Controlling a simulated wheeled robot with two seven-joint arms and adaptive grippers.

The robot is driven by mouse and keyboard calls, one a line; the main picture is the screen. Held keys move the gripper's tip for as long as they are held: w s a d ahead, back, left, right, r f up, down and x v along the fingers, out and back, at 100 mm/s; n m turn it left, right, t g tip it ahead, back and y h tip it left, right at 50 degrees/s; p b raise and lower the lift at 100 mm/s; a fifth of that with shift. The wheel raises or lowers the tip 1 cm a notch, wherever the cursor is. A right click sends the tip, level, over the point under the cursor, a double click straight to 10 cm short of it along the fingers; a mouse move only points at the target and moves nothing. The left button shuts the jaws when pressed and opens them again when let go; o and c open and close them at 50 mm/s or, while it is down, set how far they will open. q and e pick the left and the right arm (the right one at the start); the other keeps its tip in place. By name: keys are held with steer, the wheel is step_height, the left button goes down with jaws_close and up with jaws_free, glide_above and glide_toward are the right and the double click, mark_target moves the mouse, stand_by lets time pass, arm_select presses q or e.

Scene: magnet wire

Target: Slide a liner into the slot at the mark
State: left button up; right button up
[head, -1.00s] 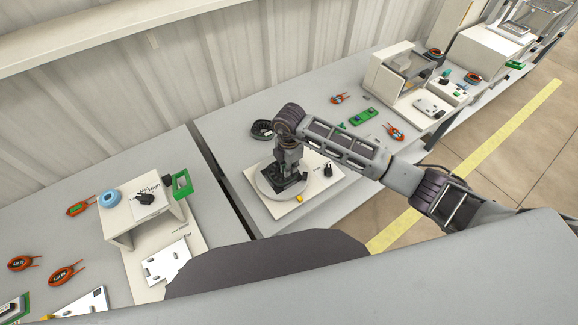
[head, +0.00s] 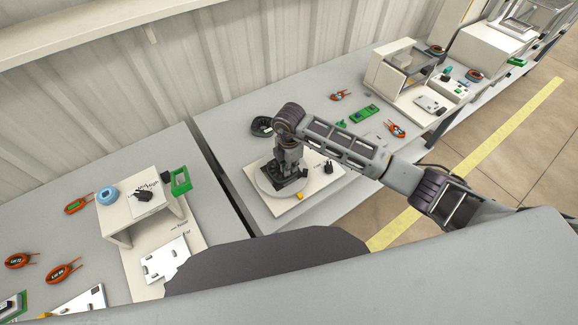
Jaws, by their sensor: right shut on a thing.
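My right gripper (head: 287,172) points down over a round grey plate (head: 268,187) on a white board (head: 315,187). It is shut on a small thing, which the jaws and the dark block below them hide. The dark block (head: 289,187) sits on the round plate, right under the fingers. A slot, a mark and a liner cannot be made out at this size. A small yellow piece (head: 299,196) lies by the plate's front edge, and a small black part (head: 328,167) stands on the board to the right. My left gripper is out of view.
Orange-handled tools (head: 397,129) and a green piece (head: 364,114) lie to the right. A white stand (head: 112,221) with a blue ring (head: 107,196) is on the left table. A dark gap separates the tables.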

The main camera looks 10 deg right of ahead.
steer(key=shift+f+b, duration=0.65)
steer(key=shift+f, duration=0.4)
stand_by(1.4)
steer(key=o, duration=0.7)
steer(key=shift+r, duration=0.15)
steer(key=shift+r+p, duration=1.95)
steer(key=shift+r, duration=0.45)
steer(key=shift+r, duration=6)
